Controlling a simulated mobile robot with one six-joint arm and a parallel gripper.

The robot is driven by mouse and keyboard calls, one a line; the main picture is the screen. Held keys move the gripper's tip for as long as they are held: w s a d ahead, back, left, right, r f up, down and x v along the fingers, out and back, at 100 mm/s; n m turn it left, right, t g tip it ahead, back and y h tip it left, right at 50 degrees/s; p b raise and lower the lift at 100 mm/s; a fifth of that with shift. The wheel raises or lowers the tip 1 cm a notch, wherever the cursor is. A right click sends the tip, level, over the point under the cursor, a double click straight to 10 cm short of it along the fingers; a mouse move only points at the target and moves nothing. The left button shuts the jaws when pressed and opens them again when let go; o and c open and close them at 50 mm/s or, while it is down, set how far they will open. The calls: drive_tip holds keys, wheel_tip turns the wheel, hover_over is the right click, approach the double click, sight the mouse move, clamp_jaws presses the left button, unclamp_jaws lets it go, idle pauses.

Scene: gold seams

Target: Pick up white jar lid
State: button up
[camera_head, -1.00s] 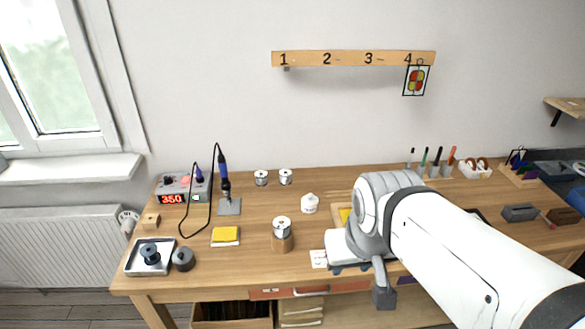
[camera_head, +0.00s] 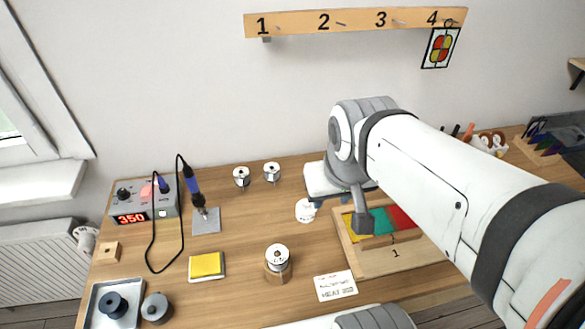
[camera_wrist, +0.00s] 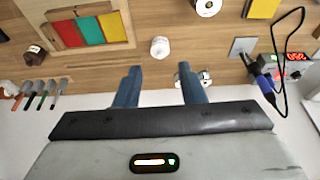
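A small white jar (camera_head: 305,212) stands on the wooden table, left of the coloured-glass board. Its rounded white top shows in the wrist view (camera_wrist: 160,46); I cannot clearly separate lid from jar. The jar lies just beyond the fingertips, roughly centred on the gap.
A board with yellow, green and red pieces (camera_head: 371,258) lies right of the jar. A yellow sponge (camera_head: 207,265), soldering station (camera_head: 143,200) and cable lie left. A card (camera_head: 335,285) lies in front.

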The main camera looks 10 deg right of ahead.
drive_tip(key=shift+s, duration=0.1)
drive_tip(key=shift+o, duration=0.7)
drive_tip(key=m+g+h+b, duration=0.1)
drive_tip(key=m+g+b, duration=0.1)
drive_tip(key=m+b, duration=0.65)
hover_over(307, 205)
wheel_tip(307, 205, down, 16)
drive_tip(key=shift+m, duration=0.25)
drive_tip(key=f, duration=0.2)
drive_tip(key=f+p, duration=0.1)
drive_tip(key=f, duration=0.2)
drive_tip(key=w+f, duration=0.1)
drive_tip(key=f, duration=0.1)
drive_tip(key=shift+d+f+p, duration=0.1)
drive_tip(key=shift+f+p, duration=0.2)
drive_tip(key=shift+p, duration=0.1)
clamp_jaws()
